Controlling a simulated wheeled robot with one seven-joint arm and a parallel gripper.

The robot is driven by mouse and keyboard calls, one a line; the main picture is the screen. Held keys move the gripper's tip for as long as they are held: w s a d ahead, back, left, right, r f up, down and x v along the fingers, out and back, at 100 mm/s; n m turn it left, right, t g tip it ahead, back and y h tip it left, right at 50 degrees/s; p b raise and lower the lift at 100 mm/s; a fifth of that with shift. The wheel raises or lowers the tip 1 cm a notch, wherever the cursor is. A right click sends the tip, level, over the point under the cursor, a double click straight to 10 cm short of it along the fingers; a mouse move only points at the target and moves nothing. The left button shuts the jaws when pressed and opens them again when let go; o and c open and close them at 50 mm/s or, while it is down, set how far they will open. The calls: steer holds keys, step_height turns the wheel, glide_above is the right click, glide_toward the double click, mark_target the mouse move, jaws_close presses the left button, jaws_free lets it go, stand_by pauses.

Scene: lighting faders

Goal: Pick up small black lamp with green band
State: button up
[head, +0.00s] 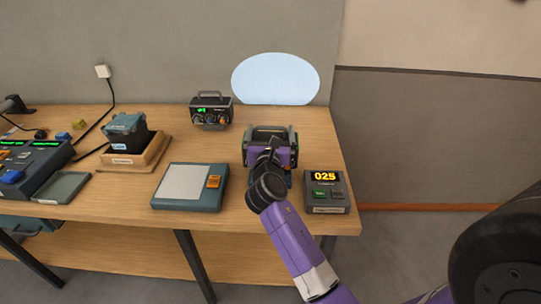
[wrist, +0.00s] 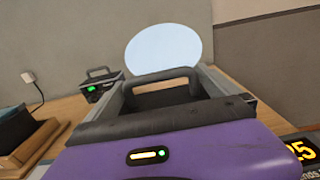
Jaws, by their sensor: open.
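My gripper (head: 270,140) is over the right part of the wooden table. Its jaws are apart, with one grey finger on each side of a black handled unit (head: 268,131). In the wrist view this unit's handle (wrist: 160,74) stands between the fingers; I cannot tell whether they touch it. Which one is the lamp is not clear.
A grey box with yellow "025" (head: 325,193) stands close right of my gripper. A teal panel with a pale plate (head: 185,185) lies to the left. Beyond are a wooden tray (head: 115,162) holding a dark teal-topped block, and a fader console (head: 30,165). A pale blue oval (head: 275,78) is behind.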

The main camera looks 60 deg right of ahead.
steer(key=c, duration=1.7)
steer(key=shift+r, duration=0.3)
steer(key=shift+c, duration=0.2)
